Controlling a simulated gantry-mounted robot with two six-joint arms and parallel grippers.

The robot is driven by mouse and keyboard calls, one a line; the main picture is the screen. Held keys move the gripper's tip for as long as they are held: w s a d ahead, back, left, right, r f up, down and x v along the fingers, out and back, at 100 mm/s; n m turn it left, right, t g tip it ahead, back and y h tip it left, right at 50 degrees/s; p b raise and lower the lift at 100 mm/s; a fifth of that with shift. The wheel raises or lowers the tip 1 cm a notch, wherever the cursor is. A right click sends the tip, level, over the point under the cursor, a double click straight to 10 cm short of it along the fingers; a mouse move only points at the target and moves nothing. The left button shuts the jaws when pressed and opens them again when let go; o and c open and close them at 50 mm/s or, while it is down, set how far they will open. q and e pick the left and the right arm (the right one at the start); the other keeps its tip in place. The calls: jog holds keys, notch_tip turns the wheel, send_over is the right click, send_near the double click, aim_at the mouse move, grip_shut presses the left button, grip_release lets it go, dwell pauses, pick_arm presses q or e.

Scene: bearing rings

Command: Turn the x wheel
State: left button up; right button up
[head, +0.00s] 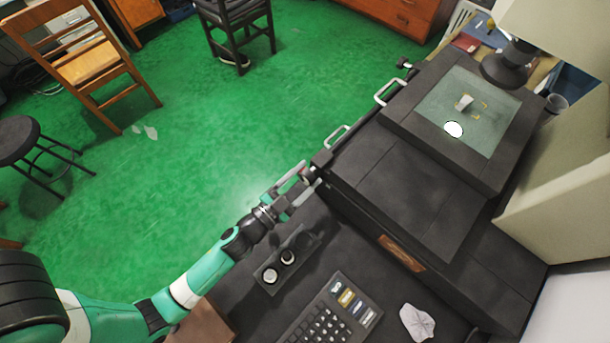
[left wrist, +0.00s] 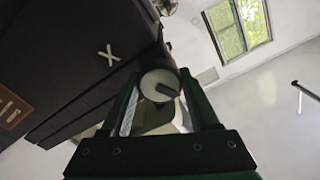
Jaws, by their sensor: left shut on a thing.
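The x wheel (left wrist: 158,82) is a round, pale-faced knob with a dark rim. It shows in the left wrist view between the two fingers, below a white X mark (left wrist: 109,55) on the black machine side. My left gripper (head: 304,180) is at the near-left corner of the black machine (head: 400,200) in the head view. It is shut on the x wheel, with a finger on each side of it. The gripper hides most of the wheel in the head view. My right gripper is in neither view.
A small black box with round knobs (head: 285,258) and a keypad (head: 335,310) lie on the dark bench below the arm. Crumpled white paper (head: 417,322) is at the bottom right. Metal handles (head: 389,92) stick out along the machine's left edge. Green floor (head: 210,130) is open to the left.

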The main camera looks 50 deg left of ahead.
pick_arm(q)
jog(key=shift+m, duration=0.4)
jog(key=o, duration=1.4)
jog(key=shift+c, duration=0.2)
jog(key=s+d+b, duration=0.1)
jog(key=s+b, duration=0.3)
jog(key=s, duration=0.7)
jog(key=shift+s+d, duration=0.25)
jog(key=shift+s, duration=0.05)
